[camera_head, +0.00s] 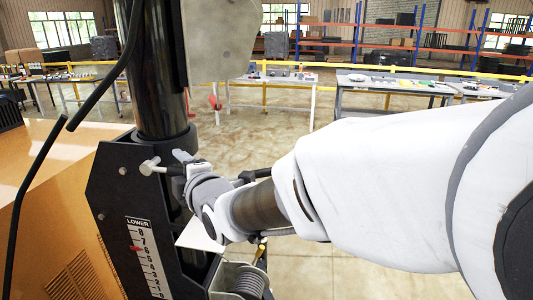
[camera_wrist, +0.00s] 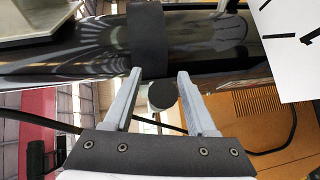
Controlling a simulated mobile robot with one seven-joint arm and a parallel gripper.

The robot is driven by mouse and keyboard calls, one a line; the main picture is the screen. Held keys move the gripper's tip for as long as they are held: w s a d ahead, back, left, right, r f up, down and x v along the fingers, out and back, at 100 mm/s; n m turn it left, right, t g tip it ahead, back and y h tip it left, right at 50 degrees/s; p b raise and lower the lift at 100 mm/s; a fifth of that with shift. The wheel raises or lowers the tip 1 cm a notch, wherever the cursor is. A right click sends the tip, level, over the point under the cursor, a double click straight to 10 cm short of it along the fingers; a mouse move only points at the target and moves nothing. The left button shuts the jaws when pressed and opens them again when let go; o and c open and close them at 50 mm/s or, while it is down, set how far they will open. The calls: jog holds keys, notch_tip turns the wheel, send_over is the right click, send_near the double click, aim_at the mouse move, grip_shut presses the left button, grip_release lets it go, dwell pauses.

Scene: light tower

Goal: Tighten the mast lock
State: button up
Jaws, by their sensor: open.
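My gripper (camera_head: 180,163) is at the right of the handle, close to the mast collar. In the wrist view my gripper (camera_wrist: 159,74) is open, with its two grey fingers apart. A dark round end (camera_wrist: 162,95), apparently part of the lock, lies between the fingers with small gaps at its sides. The mast crosses behind the fingertips. Whether the fingers touch the lock is hidden in the head view.
The orange tower body (camera_head: 60,220) is at the left, with a black cable hanging over it. A height scale (camera_head: 145,255) is on the black plate. A winch spool (camera_head: 247,282) sits below my wrist. Workbenches stand well behind.

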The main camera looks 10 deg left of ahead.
jog(key=shift+w+a, duration=0.1)
jog(key=shift+w, duration=0.05)
grip_shut()
dwell(1.4)
